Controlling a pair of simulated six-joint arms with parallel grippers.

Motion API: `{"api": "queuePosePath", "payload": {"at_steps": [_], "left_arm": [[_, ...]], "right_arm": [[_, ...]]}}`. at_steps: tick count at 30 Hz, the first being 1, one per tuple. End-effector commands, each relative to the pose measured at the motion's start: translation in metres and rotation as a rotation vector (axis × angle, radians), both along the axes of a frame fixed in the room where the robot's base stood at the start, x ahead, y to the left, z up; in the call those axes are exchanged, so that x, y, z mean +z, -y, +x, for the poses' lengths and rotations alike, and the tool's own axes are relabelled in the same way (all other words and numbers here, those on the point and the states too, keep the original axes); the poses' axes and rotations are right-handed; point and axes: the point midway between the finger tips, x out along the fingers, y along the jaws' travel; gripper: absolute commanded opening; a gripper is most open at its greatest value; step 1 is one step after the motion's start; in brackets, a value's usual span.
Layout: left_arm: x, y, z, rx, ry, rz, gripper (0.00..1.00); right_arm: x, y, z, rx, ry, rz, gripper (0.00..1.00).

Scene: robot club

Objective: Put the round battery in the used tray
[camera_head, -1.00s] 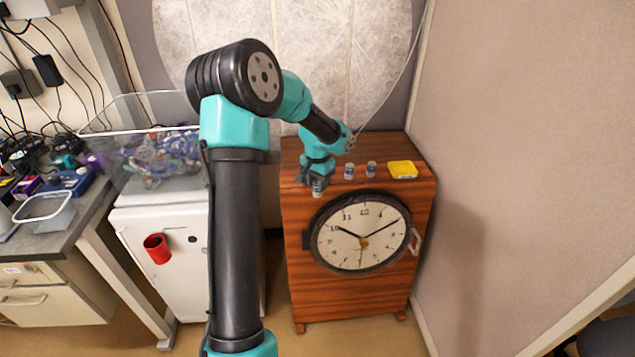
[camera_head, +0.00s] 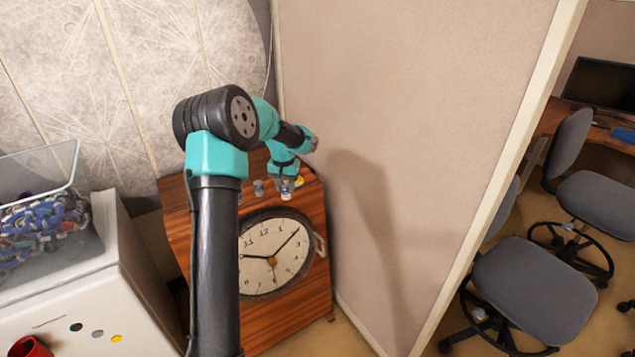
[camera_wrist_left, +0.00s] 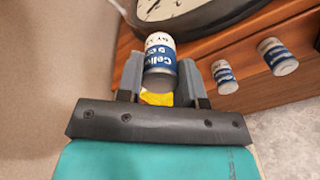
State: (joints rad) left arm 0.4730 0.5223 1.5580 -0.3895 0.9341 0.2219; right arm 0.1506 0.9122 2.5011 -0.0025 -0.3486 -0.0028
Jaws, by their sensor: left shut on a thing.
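My left gripper (camera_head: 286,189) is over the right side of the clock cabinet's top. It is shut on a round battery (camera_wrist_left: 160,62) with a blue and white label, which sits between the fingers in the left wrist view. The battery's lower end also shows under the gripper in the head view (camera_head: 286,196). A yellow tray (camera_head: 299,181) lies close behind the gripper, partly hidden by it. In the left wrist view a strip of the tray (camera_wrist_left: 156,98) shows beyond the battery. My right gripper is out of view.
Two similar batteries (camera_wrist_left: 224,76) (camera_wrist_left: 277,56) stand on the wooden cabinet (camera_head: 312,215), beside the held one. A clock face (camera_head: 262,255) fills the cabinet's front. A beige partition (camera_head: 400,120) rises close on the right. A clear bin (camera_head: 45,245) is at the left.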

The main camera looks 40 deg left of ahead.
Motion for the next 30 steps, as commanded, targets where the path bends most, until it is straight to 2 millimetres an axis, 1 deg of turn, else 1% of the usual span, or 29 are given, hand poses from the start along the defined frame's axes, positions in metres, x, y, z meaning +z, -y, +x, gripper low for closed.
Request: {"api": "queuePosePath", "payload": {"at_steps": [3, 13, 17, 20, 30], "left_arm": [[0.000, -0.004, 0.002, 0.019, 0.001, 0.000, 0.07], [0.000, -0.004, 0.003, 0.021, 0.000, 0.000, 0.07], [-0.001, -0.008, 0.006, 0.021, 0.000, 0.000, 0.07], [-0.002, -0.015, 0.013, 0.021, 0.000, 0.001, 0.07], [-0.007, -0.051, 0.044, 0.021, 0.001, 0.000, 0.07]], "right_arm": [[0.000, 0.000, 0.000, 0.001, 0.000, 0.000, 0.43], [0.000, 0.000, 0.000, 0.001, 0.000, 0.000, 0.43], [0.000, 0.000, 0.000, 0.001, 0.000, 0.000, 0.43], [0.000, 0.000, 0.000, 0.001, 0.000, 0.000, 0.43], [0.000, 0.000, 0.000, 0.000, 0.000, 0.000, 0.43]]}}
